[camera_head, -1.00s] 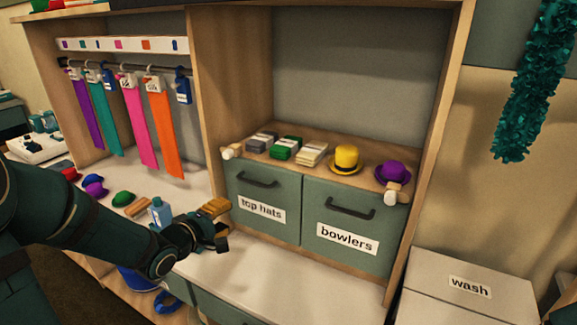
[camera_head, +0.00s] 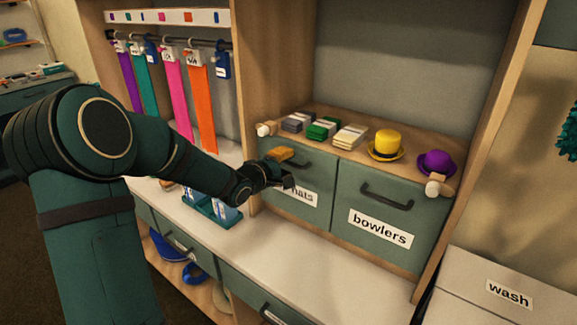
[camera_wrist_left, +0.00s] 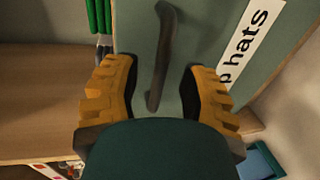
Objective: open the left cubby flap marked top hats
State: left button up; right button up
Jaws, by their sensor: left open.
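The left cubby flap (camera_head: 318,213) is green with a dark bar handle and a white label; my gripper covers part of the label in the head view. In the left wrist view the flap (camera_wrist_left: 210,30) shows its dark handle (camera_wrist_left: 163,60) and label (camera_wrist_left: 248,45), partly reading "p hats". The flap looks shut. My left gripper (camera_head: 287,170) is in front of the flap. Its yellow-padded fingers (camera_wrist_left: 158,90) are open, one on each side of the handle's lower end in the wrist view. Whether they touch it I cannot tell. My right gripper is not in view.
The "bowlers" flap (camera_head: 350,195) is beside it, shut. On the ledge above are folded cloths (camera_head: 322,128), a yellow hat (camera_head: 386,144), a purple hat (camera_head: 436,162) and wooden pegs (camera_head: 266,129). A white counter (camera_head: 330,265) lies below. A "wash" box (camera_head: 480,290) stands at right.

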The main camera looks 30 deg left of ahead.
pick_arm(q)
jog(key=shift+x, duration=0.8)
grip_shut()
